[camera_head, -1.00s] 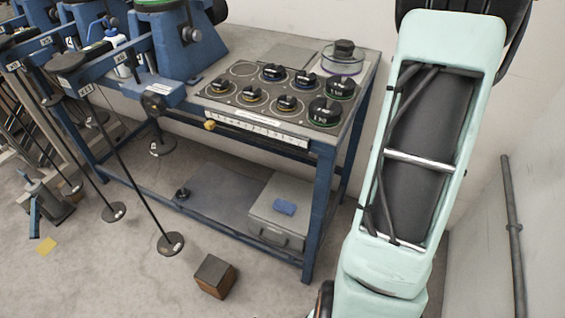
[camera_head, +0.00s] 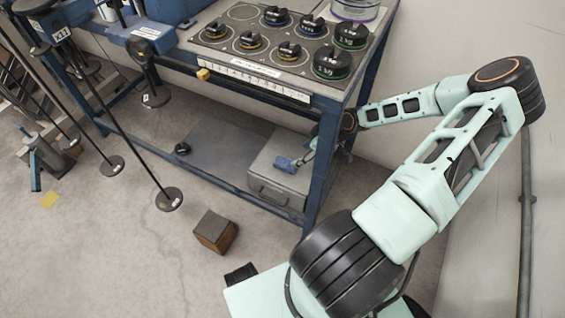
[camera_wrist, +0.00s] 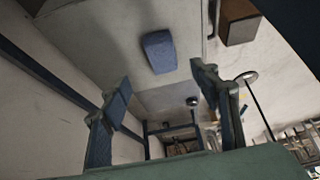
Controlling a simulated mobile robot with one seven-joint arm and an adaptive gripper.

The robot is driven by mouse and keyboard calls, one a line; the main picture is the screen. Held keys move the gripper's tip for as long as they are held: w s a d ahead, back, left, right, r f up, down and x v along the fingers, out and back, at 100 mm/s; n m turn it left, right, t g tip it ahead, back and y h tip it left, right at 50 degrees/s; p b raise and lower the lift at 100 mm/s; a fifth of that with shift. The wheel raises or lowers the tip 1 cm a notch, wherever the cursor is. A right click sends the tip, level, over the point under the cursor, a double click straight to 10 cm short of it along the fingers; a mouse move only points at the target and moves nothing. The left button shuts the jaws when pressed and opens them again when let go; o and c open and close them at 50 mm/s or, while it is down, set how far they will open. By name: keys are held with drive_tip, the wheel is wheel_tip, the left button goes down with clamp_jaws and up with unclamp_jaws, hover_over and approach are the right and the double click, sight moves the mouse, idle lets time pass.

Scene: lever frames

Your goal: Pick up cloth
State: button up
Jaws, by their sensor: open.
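The cloth is a small folded blue pad (camera_head: 284,164) on top of a grey box (camera_head: 272,192) on the bench's lower shelf. In the wrist view the cloth (camera_wrist: 158,52) lies flat above the middle, just beyond the gap between my fingertips. My gripper (camera_wrist: 160,78) is open and empty, with one finger either side of that gap. In the head view my arm reaches in past the bench's front right leg, and the gripper is small at the cloth's right. I cannot tell there whether it touches the cloth.
The blue bench leg (camera_head: 322,170) stands close to my forearm. The tabletop (camera_head: 270,50) with several black-knobbed weights is above the shelf. A brown block (camera_head: 215,231) and a round stand base (camera_head: 169,199) are on the floor. A wall pipe (camera_head: 526,210) runs at right.

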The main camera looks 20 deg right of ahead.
sight(286, 163)
drive_tip(key=b+x, duration=0.1)
drive_tip(key=x, duration=0.4)
drive_tip(key=shift+s+b, duration=0.15)
drive_tip(key=shift+b, duration=0.15)
drive_tip(key=x, duration=0.1)
drive_tip(key=b+x, duration=0.1)
drive_tip(key=x, duration=0.1)
drive_tip(key=b+x, duration=0.1)
drive_tip(key=x, duration=0.1)
drive_tip(key=shift+w+a, duration=0.25)
drive_tip(key=shift+a, duration=0.1)
drive_tip(key=shift+r, duration=0.1)
drive_tip(key=shift+c, duration=0.6)
drive_tip(key=c, duration=1.1)
drive_tip(key=shift+r, duration=0.1)
